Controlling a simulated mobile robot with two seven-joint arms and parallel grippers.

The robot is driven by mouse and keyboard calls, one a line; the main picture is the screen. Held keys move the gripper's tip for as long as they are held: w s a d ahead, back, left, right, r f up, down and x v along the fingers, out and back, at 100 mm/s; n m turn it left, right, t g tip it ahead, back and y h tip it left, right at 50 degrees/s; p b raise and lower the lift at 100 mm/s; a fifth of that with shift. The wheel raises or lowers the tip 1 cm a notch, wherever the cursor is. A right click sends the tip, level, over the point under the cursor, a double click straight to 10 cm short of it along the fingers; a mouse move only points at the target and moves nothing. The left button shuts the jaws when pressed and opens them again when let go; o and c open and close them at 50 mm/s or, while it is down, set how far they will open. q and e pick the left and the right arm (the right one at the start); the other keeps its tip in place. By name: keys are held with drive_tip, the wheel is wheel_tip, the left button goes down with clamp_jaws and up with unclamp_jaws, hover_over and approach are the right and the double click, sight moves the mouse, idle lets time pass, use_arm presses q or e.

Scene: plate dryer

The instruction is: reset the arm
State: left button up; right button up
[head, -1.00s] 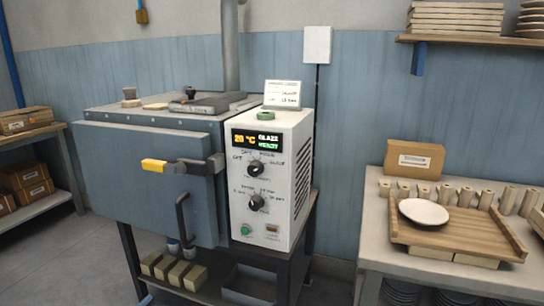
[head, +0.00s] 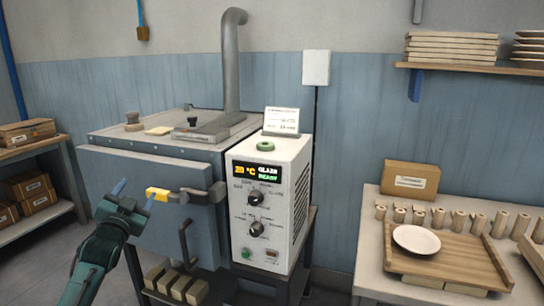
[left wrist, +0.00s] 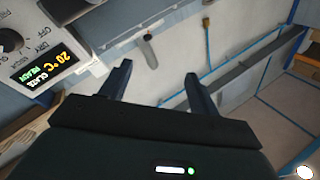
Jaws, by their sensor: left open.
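My left gripper (head: 135,192) is in front of the kiln's grey-blue door (head: 170,235), just left of the yellow-tipped door handle (head: 157,194). Its two fingers are apart and hold nothing. In the left wrist view the open fingers (left wrist: 160,88) point up toward the wall, with the control panel (left wrist: 42,65) at upper left. The kiln's control box (head: 268,200) reads 20 °C, GLAZE, READY. The door appears closed. My right gripper is in neither view.
A table (head: 370,240) at the right bears a wooden tray (head: 455,265) with a white plate (head: 416,240), a cardboard box (head: 411,180) and several small clay cylinders. A shelf with boxes (head: 28,188) stands at the left. Free floor lies between.

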use_arm(q)
drive_tip(key=s+d+f+n+g+h, duration=0.1)
drive_tip(key=s+d+f+g, duration=0.4)
drive_tip(key=f, duration=0.6)
drive_tip(key=s+d+f+n+h, duration=0.1)
drive_tip(key=s+d+f, duration=0.2)
drive_tip(key=s+f, duration=0.6)
drive_tip(key=s+d+f+g, duration=0.1)
drive_tip(key=s+d+f, duration=0.3)
drive_tip(key=s, duration=0.4)
drive_tip(key=s+d+f+g+h, duration=0.1)
drive_tip(key=s+d+f+g, duration=0.1)
drive_tip(key=s, duration=0.7)
drive_tip(key=s+d+f+n+g+h, duration=0.1)
drive_tip(key=s+d+f, duration=0.4)
drive_tip(key=s, duration=0.3)
drive_tip(key=shift+s+d+f, duration=0.3)
drive_tip(key=shift+s+d, duration=0.1)
drive_tip(key=shift+d, duration=0.15)
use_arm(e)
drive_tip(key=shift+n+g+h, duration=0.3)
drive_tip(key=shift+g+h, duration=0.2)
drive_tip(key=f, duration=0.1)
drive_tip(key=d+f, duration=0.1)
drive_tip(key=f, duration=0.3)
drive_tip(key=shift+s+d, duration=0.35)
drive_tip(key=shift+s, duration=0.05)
use_arm(q)
drive_tip(key=shift+c, duration=0.4)
